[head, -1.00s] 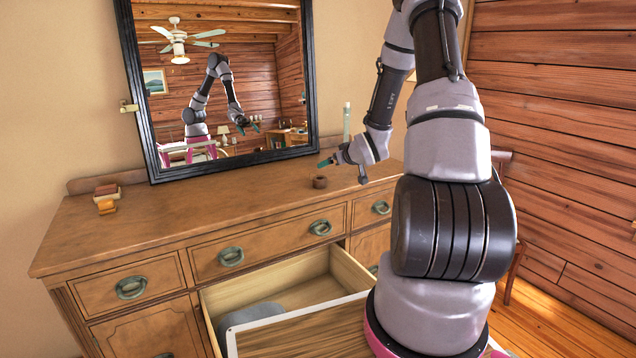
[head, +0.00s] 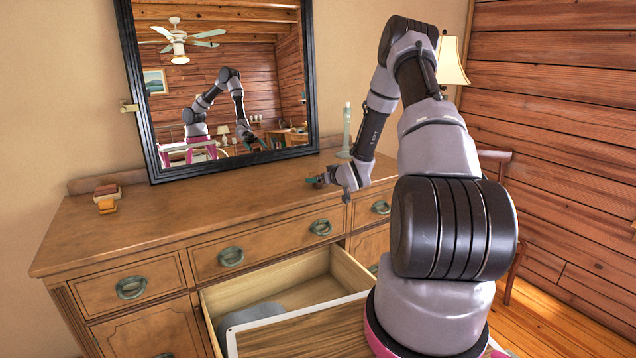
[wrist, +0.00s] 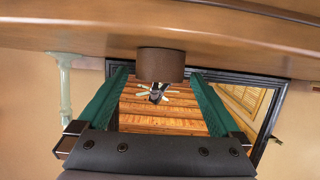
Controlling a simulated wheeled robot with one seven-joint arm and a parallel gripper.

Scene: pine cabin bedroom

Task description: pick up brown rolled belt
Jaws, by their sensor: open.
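The brown rolled belt (wrist: 160,64) shows in the wrist view as a short dark brown cylinder standing on the dresser top (head: 200,222). My gripper (wrist: 159,80) is open, with one teal finger to either side of the belt's near part. Gaps show on both sides, so the fingers do not appear to touch it. In the head view my gripper (head: 318,181) is low over the dresser top, near its front right part, and hides most or all of the belt.
A framed mirror (head: 133,88) stands at the back of the dresser. A pale green candlestick (head: 347,132) stands behind my gripper. Small stacked boxes (head: 106,198) sit at the far left. A drawer (head: 350,270) is pulled out below. The dresser top's middle is clear.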

